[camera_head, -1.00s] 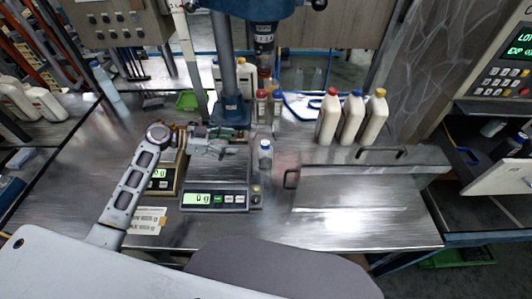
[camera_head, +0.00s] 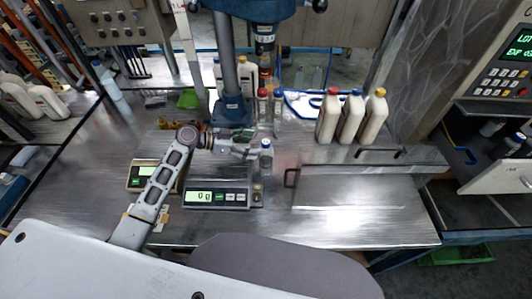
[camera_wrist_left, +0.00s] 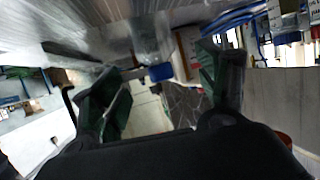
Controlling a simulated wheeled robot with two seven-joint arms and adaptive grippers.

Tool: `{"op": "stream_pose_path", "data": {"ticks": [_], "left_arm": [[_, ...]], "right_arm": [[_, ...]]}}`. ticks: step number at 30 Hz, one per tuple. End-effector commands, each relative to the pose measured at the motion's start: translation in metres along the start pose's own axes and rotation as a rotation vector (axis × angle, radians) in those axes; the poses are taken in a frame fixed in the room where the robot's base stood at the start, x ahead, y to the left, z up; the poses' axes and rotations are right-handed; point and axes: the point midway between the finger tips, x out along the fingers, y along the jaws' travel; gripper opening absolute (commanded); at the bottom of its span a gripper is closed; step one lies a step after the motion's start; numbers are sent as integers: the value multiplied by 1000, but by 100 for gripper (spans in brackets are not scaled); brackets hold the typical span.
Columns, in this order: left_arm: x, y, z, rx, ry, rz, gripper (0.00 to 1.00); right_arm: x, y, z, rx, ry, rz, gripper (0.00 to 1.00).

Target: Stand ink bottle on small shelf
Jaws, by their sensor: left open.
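A small clear bottle with a blue cap (camera_head: 266,158), likely the ink bottle, stands upright just right of the front scale. My left gripper (camera_head: 258,146) is open at the bottle's left and upper side. In the left wrist view the picture is inverted: the bottle (camera_wrist_left: 148,35) hangs cap-down between and beyond the spread green-padded fingers (camera_wrist_left: 168,88). I cannot tell if either finger touches it. Which surface is the small shelf is unclear. My right gripper is not in view.
Two scales, a front one (camera_head: 216,197) and one at left (camera_head: 140,177), sit under my left arm. A blue drill-press column (camera_head: 228,75) rises behind. Three white bottles with red, blue and yellow caps (camera_head: 351,118) stand at right, behind a low metal box (camera_head: 360,188).

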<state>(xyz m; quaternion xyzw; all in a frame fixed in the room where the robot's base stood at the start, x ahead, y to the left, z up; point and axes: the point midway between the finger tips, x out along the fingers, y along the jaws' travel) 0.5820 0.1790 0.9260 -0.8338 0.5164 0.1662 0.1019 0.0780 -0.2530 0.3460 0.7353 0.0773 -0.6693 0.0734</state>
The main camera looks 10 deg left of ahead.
Motion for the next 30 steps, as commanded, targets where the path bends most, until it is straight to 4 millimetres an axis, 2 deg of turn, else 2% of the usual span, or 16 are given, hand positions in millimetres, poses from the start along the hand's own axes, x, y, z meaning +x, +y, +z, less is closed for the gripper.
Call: {"op": "stream_pose_path", "data": {"ticks": [4,19,30], "left_arm": [[8,0,-1,2,0,1,74],[14,1,-2,1,0,1,74],[48,3,-6,0,2,1,74]], "right_arm": [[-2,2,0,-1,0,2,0],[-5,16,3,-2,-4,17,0],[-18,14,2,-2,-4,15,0]]}}
